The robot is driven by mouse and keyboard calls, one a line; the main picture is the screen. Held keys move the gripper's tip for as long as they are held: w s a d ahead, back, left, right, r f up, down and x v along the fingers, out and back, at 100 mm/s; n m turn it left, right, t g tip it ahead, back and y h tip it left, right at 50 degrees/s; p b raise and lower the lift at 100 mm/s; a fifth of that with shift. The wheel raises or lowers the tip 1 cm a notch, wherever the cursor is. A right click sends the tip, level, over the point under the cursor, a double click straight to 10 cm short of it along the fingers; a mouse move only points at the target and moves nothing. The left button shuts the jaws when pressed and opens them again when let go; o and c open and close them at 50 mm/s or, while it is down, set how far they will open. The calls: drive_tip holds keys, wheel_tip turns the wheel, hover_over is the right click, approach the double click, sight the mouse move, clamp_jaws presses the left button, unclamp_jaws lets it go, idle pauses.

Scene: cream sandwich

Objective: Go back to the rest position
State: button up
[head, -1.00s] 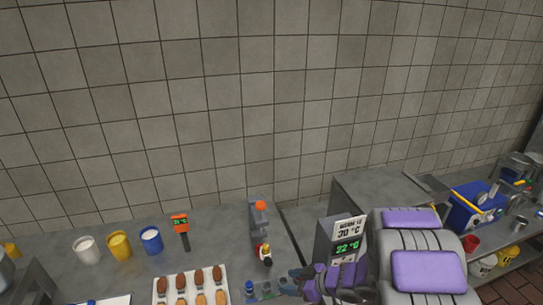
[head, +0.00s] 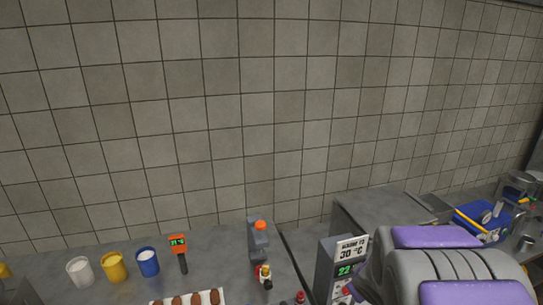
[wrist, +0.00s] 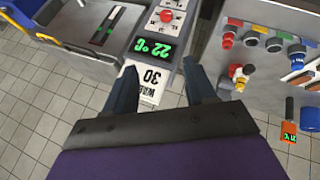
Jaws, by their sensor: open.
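My gripper (wrist: 162,90) is open and empty in the wrist view, its two dark fingers apart. Between and beyond the fingers is the grey warmer unit (wrist: 183,53) with a green 22 °C display, a red button and a white card reading 30 °C. The unit also shows in the head view (head: 327,262), just left of my grey and purple arm. My gripper's fingers are not visible in the head view.
White (head: 80,271), yellow (head: 115,267) and blue (head: 148,262) cups stand left on the counter. An orange thermometer (head: 178,241), a tray (head: 158,302) of brown items, a small figure (head: 263,276) and a blue bin (head: 486,222) are also there. The tiled wall is behind.

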drive_tip(key=s+a+r+m+g+b, duration=0.1)
drive_tip(key=s+a+m+g, duration=0.1)
drive_tip(key=s, duration=0.9)
drive_tip(key=s+a+r+m+g+y+b, duration=0.1)
drive_tip(key=s+a+g, duration=0.3)
drive_tip(key=s, duration=0.8)
drive_tip(key=s+a+r+m+g+y, duration=0.1)
drive_tip(key=s+a, duration=0.3)
drive_tip(key=s, duration=0.7)
drive_tip(key=shift+s+a+r+m+g+b, duration=0.15)
drive_tip(key=shift+s+r+m+g+b, duration=0.2)
drive_tip(key=shift+r+m+g, duration=0.45)
drive_tip(key=shift+w+f, duration=0.1)
drive_tip(key=shift+w, duration=0.05)
